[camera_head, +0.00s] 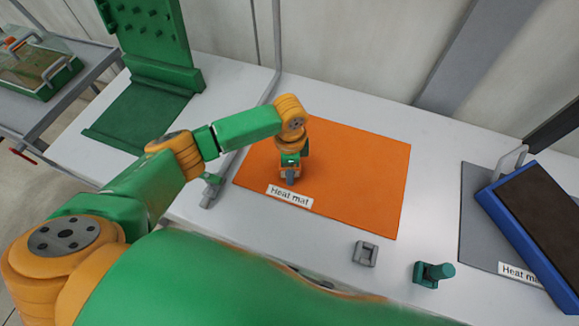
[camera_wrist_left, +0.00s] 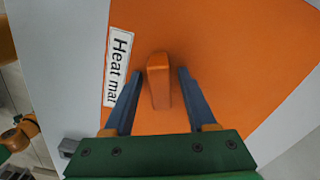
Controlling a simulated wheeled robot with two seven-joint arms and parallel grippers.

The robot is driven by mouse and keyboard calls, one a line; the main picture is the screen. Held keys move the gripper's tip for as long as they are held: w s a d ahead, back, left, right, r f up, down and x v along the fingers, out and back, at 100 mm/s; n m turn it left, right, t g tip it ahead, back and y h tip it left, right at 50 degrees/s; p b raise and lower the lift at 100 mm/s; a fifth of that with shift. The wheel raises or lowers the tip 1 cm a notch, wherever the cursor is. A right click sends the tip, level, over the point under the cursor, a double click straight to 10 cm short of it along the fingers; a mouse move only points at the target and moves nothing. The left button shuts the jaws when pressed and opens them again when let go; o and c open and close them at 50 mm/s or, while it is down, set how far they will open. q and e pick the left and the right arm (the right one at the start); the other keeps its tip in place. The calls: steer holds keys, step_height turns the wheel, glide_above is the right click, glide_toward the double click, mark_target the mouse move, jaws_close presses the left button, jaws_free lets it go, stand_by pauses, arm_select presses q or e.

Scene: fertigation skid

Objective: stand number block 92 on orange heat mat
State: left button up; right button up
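The orange heat mat (camera_head: 375,170) lies flat on the white bench, with a "Heat mat" label at its near left edge. It also fills much of the left wrist view (camera_wrist_left: 225,40). My left gripper (camera_head: 290,176) is low over the mat's left part, pointing down. In the left wrist view its two fingers (camera_wrist_left: 160,74) are open, one on each side of an orange block (camera_wrist_left: 158,82). A gap shows between the block and each finger. The block appears upright on the mat; no number is readable on it. My right gripper is out of view.
A grey block-like holder (camera_head: 365,253) and a teal piece (camera_head: 433,273) stand near the front edge. A grey mat (camera_head: 475,215) with a tilted blue tray (camera_head: 506,222) lies at right. A green pegboard stand (camera_head: 150,35) is at back left. The mat's right half is clear.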

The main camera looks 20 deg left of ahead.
arm_select(q)
steer(key=shift+r, duration=0.1)
step_height(320, 180, up, 12)
stand_by(0.5)
